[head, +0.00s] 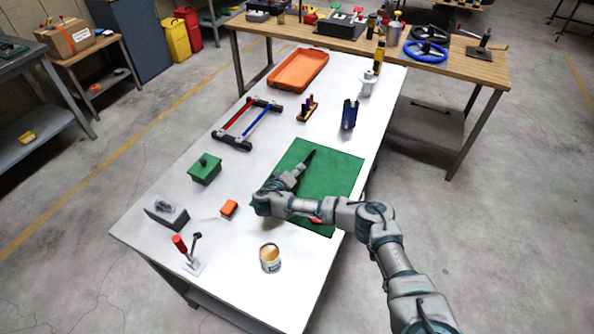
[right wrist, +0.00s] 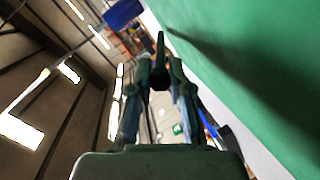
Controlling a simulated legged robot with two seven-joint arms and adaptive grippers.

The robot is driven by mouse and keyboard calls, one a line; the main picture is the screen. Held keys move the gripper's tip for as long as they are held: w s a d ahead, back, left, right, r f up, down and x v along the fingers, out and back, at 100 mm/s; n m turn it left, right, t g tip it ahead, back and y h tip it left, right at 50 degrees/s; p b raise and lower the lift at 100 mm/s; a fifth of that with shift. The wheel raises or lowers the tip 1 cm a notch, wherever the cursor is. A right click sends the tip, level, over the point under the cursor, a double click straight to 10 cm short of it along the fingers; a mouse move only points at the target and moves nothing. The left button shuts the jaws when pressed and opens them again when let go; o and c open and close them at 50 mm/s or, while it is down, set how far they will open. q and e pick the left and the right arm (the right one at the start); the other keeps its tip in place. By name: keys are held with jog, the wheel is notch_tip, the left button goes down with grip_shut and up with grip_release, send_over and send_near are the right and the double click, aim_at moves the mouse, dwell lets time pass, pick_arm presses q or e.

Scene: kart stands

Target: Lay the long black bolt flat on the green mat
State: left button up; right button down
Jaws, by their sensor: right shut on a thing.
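The green mat (head: 343,173) lies on the white table, and it fills the upper right of the right wrist view (right wrist: 270,50). My right gripper (head: 297,172) is over the mat's left part, pointing away toward the table's far end. It is shut on the long black bolt (head: 309,156), which sticks out beyond the fingertips. In the right wrist view the bolt (right wrist: 160,50) stands between the two fingers (right wrist: 160,75), and a dark shadow falls on the mat beside it. The bolt looks nearly level with the mat; the gap is hard to judge. My left gripper is not in view.
A red item (head: 315,221) shows on the mat under my right arm.

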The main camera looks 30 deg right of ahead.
jog(key=c, duration=1)
grip_release()
jog(key=v, duration=1.1)
jog(key=shift+w+a+f, duration=0.2)
jog(key=shift+a+f, duration=0.05)
jog(key=shift+a, duration=0.05)
jog(key=shift+s+a+r, duration=0.1)
jog(key=shift+s+a, duration=0.05)
jog(key=shift+a, duration=0.05)
jog(key=shift+s+r, duration=0.15)
jog(key=shift+s, duration=0.1)
jog(key=shift+d, duration=0.1)
jog(key=shift+s, duration=0.1)
